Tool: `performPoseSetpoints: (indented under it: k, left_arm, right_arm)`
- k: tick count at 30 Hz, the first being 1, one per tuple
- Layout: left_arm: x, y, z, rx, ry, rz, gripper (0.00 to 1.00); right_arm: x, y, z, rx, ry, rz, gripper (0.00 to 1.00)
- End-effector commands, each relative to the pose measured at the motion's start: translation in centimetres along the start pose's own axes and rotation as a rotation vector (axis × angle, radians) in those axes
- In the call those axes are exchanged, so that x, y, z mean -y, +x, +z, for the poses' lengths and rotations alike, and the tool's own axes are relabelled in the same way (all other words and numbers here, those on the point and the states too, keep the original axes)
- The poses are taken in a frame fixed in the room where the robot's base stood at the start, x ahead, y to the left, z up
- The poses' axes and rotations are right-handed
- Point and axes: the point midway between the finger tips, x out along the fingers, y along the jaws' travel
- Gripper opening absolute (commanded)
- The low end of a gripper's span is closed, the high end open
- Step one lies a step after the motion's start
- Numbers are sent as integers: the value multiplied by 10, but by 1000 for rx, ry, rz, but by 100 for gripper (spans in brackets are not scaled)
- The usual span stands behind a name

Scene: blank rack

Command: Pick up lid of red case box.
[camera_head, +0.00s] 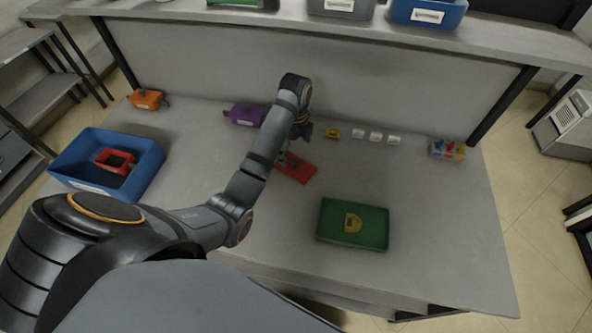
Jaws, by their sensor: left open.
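A red lid-like flat piece (300,171) lies on the grey table near the middle. My left gripper (284,158) is open, directly above or at its left end; whether it touches the piece is unclear. My left arm hides part of that area. A red open box (115,160) sits inside the blue bin (76,146) at the left. My right gripper is not in view.
A green tray (376,225) holds a yellow piece (352,222). An orange case (146,98) and a purple case (246,115) stand toward the back. A yellow item (332,133), small white blocks (375,137) and colourful items (447,150) lie right.

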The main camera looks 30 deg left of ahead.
Motion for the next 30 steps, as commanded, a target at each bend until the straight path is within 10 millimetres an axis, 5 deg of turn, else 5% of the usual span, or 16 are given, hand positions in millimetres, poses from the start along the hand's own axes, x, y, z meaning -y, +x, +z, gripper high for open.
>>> performPoseSetpoints:
  k: [1,7,11,13,18,25,30]
  left_arm:
    - [0,17,0,0,0,0,98]
    - [1,20,1,0,0,-1,98]
    - [2,43,2,1,0,0,98]
    - [3,45,3,-1,0,4,98]
    - [4,66,3,0,0,1,98]
    - [4,69,3,0,0,-1,98]
    - [4,69,3,0,0,-1,75]
  right_arm:
    - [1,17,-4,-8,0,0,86]
    - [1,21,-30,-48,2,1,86]
    - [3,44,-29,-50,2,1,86]
    - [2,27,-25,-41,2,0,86]
    - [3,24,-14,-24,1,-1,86]
    - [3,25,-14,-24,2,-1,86]
    - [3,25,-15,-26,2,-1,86]
